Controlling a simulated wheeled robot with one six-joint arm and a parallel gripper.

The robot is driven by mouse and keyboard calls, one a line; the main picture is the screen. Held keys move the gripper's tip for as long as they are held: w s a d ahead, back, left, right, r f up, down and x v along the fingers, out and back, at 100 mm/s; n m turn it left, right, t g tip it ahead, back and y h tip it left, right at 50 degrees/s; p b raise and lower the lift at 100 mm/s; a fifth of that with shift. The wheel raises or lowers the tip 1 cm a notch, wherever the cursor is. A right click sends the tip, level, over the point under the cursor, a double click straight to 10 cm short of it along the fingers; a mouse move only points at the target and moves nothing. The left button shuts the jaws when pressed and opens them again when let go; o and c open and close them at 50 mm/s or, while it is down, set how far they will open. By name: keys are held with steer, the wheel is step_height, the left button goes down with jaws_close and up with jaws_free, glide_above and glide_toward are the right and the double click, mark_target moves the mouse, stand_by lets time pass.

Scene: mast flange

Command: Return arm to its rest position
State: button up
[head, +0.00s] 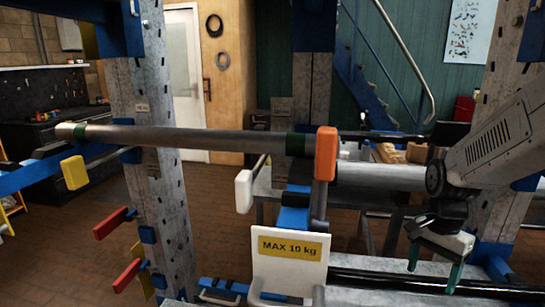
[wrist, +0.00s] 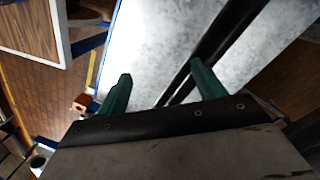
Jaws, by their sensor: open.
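My gripper (head: 433,275) hangs at the lower right of the head view, its fingers pointing down, apart from each other with nothing between them. In the wrist view its two green fingers (wrist: 160,86) are spread, with a grey metal surface and a dark bar beyond them. My arm comes in from the right edge of the head view. A long grey tube (head: 190,138) with green bands lies across the left and middle, its right end by an orange-tipped upright (head: 326,154). My gripper is to the right of this tube and apart from it.
A white sign reading MAX 10 kg (head: 290,262) stands at the front centre. A black bar (head: 400,285) runs along the grey surface below my gripper. Grey posts with blue fittings (head: 150,150) stand left and right. Red and yellow pegs (head: 115,224) stick out at the left.

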steer(key=s+a+r+n+t, duration=0.1)
steer(key=s+a+r+n, duration=0.3)
steer(key=s, duration=0.5)
steer(key=s+a+r+n+t, duration=0.1)
steer(key=s+a+r+n, duration=0.2)
steer(key=s+r+n, duration=0.4)
steer(key=shift+s+a+n+t, duration=0.4)
steer(key=shift+s+n, duration=0.2)
steer(key=shift+s, duration=0.35)
